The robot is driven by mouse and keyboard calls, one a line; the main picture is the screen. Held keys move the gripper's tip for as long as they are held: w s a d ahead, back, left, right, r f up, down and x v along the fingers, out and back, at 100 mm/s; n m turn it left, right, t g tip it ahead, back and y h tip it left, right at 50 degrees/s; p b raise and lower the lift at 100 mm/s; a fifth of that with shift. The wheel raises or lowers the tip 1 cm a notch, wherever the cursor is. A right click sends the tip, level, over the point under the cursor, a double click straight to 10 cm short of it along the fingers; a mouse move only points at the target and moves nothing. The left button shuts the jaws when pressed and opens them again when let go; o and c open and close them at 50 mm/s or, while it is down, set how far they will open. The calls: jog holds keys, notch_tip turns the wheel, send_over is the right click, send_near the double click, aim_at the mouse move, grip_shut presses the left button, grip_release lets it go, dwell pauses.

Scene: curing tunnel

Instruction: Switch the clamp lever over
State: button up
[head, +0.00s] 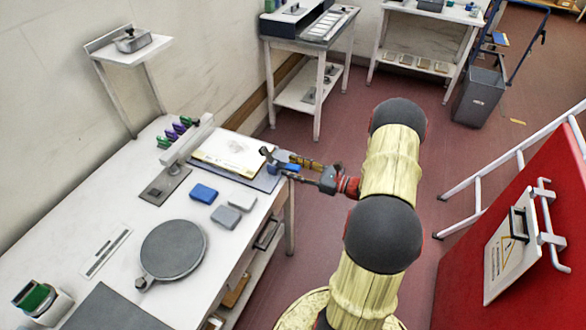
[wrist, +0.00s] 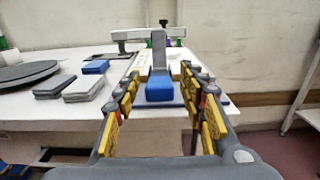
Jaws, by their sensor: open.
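The clamp lever shows in the wrist view as a grey bar (wrist: 159,55) with a blue grip (wrist: 160,91) at its near end. In the head view the blue grip (head: 289,168) is at the right edge of the worktable, partly hidden by my gripper. My gripper (head: 284,163) is open. In the wrist view its yellow-padded fingers (wrist: 161,82) stand on the left and right of the blue grip, with gaps showing on both sides. A pale printed sheet (head: 232,152) lies on a dark blue board (head: 262,181) beside the lever.
The white worktable (head: 120,218) holds blue blocks (head: 203,193), grey blocks (head: 226,216), a round grey plate (head: 173,250) and a rail with coloured knobs (head: 190,140). A red cabinet (head: 530,220) stands at right. Red floor (head: 330,130) is open between table and cabinet.

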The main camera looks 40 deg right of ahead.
jog(key=c, duration=0.3)
jog(key=c, duration=0.8)
grip_shut()
